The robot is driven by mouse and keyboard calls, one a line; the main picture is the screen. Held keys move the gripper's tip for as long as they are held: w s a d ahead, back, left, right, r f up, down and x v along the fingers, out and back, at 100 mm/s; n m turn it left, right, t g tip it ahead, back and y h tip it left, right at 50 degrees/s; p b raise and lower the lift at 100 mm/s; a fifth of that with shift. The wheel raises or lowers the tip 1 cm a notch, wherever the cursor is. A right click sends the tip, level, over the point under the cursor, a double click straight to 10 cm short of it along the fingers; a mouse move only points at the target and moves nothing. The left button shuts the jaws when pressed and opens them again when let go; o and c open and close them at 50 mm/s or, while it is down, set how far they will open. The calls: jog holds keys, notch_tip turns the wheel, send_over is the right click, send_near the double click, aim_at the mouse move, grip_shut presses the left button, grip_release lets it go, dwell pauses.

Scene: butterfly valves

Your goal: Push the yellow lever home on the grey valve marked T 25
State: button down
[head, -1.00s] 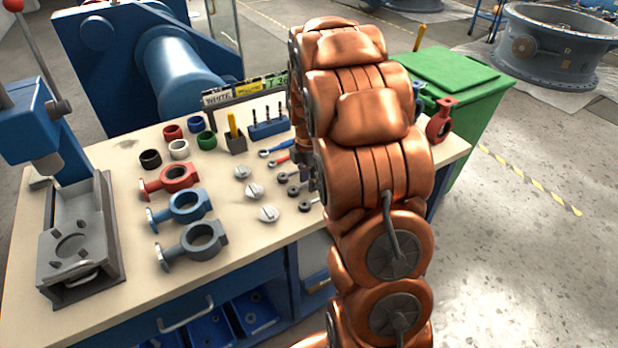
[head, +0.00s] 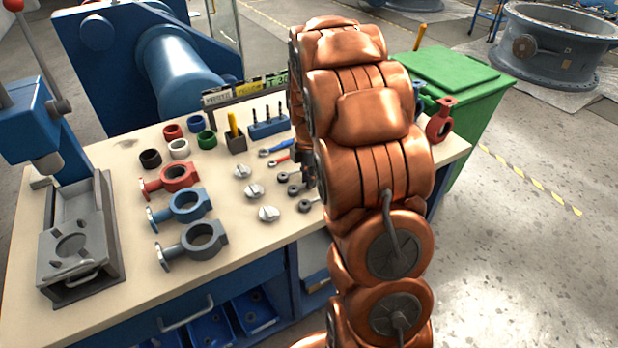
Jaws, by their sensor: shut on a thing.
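A grey valve body (head: 204,240) lies flat on the bench, at the front of a row of three. It shows no lever, and I can read no mark on it.
A blue valve body (head: 187,207) and a red one (head: 176,177) lie behind the grey one. Coloured rings, pale discs (head: 268,214) and small tools lie mid-bench. A grey fixture (head: 112,225) stands at left. A red valve (head: 440,121) stands right of my arm.

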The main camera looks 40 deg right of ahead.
jog(key=shift+r, duration=0.1)
jog(key=shift+r, duration=1.4)
